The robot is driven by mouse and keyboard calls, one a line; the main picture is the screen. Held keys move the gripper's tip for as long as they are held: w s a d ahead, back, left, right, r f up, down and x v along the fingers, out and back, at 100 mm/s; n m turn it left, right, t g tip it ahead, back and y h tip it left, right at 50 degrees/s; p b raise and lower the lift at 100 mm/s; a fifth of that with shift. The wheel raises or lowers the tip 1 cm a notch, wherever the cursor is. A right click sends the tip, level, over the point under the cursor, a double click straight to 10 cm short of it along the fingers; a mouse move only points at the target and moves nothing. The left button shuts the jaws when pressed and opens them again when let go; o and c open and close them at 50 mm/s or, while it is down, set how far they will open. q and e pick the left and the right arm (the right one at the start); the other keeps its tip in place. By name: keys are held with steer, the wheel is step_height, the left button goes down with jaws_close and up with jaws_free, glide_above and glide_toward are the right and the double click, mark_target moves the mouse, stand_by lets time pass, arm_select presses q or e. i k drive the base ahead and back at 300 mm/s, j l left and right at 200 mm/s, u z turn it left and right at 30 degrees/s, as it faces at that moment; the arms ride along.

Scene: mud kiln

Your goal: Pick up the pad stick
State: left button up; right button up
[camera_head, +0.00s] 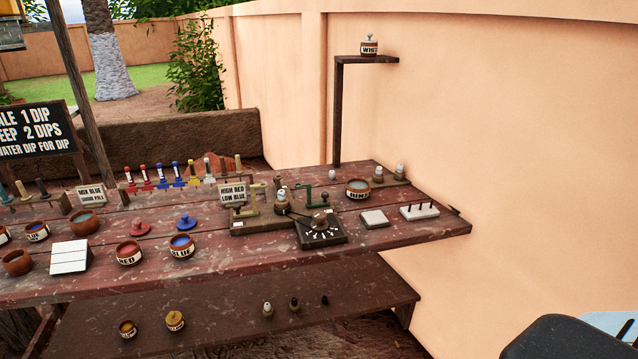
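I cannot tell for sure which item is the pad stick. A row of upright sticks with red, blue, yellow and white bands (193,174) stands at the back of the table, with plain wooden sticks (238,163) at its right end. Neither gripper shows; only a dark rounded part, probably of my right arm, is at the bottom right corner, apart from the table.
The red wooden table (330,262) holds bowls marked RED (129,254), BLUE (181,246) and RINSE (358,189), plus a dial box (320,231). A lower shelf (220,325) carries small jars. A raised shelf (372,59) holds a WHITE jar (369,46). A wall closes the right side.

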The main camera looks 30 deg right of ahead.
mark_target(237, 158)
steer(key=i+l+u, duration=0.2)
steer(key=i, duration=0.25)
steer(key=i+l+u, duration=0.15)
steer(key=i, duration=0.35)
steer(key=i+l+u, duration=0.2)
steer(key=i+l, duration=0.2)
